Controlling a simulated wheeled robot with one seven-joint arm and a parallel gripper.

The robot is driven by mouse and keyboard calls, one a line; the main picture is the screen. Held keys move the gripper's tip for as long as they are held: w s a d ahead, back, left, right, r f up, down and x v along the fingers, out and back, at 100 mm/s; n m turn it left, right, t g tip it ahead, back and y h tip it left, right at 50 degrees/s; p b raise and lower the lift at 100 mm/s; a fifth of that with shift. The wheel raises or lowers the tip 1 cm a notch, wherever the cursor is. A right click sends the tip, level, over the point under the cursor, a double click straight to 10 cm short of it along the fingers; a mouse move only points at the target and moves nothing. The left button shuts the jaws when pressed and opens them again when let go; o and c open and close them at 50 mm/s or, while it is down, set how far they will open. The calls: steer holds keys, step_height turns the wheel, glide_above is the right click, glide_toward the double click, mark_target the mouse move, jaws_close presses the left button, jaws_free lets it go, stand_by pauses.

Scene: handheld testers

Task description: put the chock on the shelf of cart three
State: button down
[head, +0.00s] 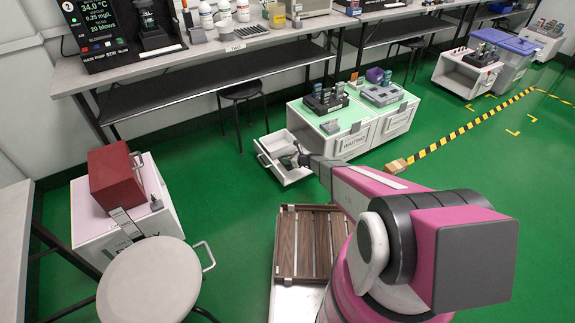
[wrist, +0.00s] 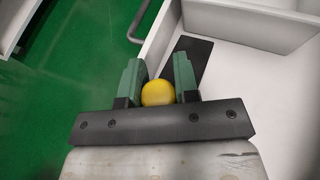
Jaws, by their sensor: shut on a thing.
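My gripper (wrist: 157,88) has its two green fingers shut on a yellow round thing (wrist: 158,93). A dark flat-looking piece (wrist: 193,50) shows just beyond the fingers, partly hidden by the right one; I cannot tell whether it and the yellow part are one object, the chock. In the head view my gripper (head: 300,160) is at the open white drawer (head: 282,176) of a white, green-topped cabinet (head: 318,118), and what it holds is too small to make out. No readable mark shows which cart is cart three.
A white cart (head: 80,222) with a red box (head: 117,178) stands left, behind a round stool (head: 150,283). A slatted brown rack (head: 309,242) is in front of the drawer. Another white cart (head: 462,75) stands far right, past striped floor tape (head: 470,124). Green floor is open at right.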

steer(key=shift+f, duration=2.55)
steer(key=c, duration=0.9)
jaws_free()
steer(key=shift+f, duration=0.15)
steer(key=shift+o, duration=0.2)
